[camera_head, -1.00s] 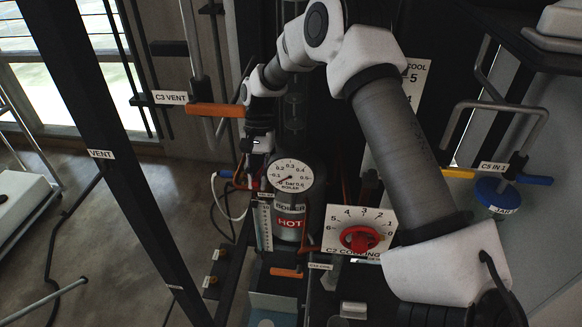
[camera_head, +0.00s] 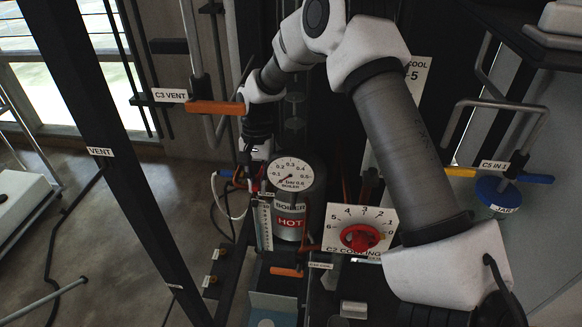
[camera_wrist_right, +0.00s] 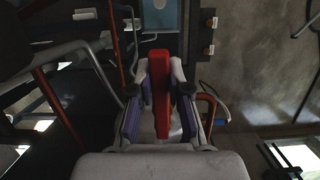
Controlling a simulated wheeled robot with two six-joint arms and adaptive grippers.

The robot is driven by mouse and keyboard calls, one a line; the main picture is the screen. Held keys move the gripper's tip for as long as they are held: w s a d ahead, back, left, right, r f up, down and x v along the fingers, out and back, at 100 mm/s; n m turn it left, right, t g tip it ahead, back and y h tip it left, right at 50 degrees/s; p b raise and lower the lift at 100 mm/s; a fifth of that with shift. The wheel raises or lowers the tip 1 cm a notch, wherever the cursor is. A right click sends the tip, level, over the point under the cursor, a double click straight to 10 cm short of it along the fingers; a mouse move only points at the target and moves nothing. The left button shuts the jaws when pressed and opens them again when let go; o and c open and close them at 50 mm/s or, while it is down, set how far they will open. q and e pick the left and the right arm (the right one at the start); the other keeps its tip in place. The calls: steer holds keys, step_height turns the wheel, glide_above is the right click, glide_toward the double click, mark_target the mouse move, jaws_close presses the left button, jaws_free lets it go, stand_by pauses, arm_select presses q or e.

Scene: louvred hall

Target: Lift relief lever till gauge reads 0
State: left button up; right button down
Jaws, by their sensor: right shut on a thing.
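The gauge (camera_head: 291,174) is a round white dial above the boiler (camera_head: 290,222), which has a red HOT label. Its dark needle points to the lower left, at the low end of the scale; the exact reading is too small to tell. A red lever (camera_wrist_right: 161,110) lies lengthwise between the fingers of my right gripper (camera_wrist_right: 160,76) in the right wrist view. The gripper is shut on it. In the head view my right gripper (camera_head: 254,166) is just left of the gauge, and the lever is mostly hidden there. My left gripper is not in view.
The orange C3 VENT handle (camera_head: 215,107) is close to my right wrist. The cooling knob (camera_head: 360,238) on its white dial is right of the boiler. A small orange handle (camera_head: 286,272) sits below the boiler. A blue valve (camera_head: 498,192) is at the far right.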

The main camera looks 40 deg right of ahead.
step_height(320, 180, down, 2)
steer(key=shift+s+a+f+t+h+b, duration=0.15)
steer(key=shift+f+t+h+b, duration=0.1)
steer(key=shift+t+h+b, duration=0.65)
steer(key=c, duration=1.1)
jaws_free()
steer(key=shift+r+p, duration=0.35)
steer(key=shift+o, duration=0.3)
steer(key=shift+f, duration=0.1)
steer(key=shift+s+a+r+p, duration=0.15)
steer(key=shift+a+r+p, duration=0.05)
steer(key=shift+r+p, duration=0.4)
steer(key=shift+s+a+r+p, duration=0.1)
steer(key=shift+a+r+p, duration=0.05)
steer(key=shift+r+p, duration=0.45)
steer(key=r, duration=0.1)
steer(key=s+a+r, duration=0.2)
steer(key=shift+r, duration=0.3)
steer(key=shift+w, duration=0.1)
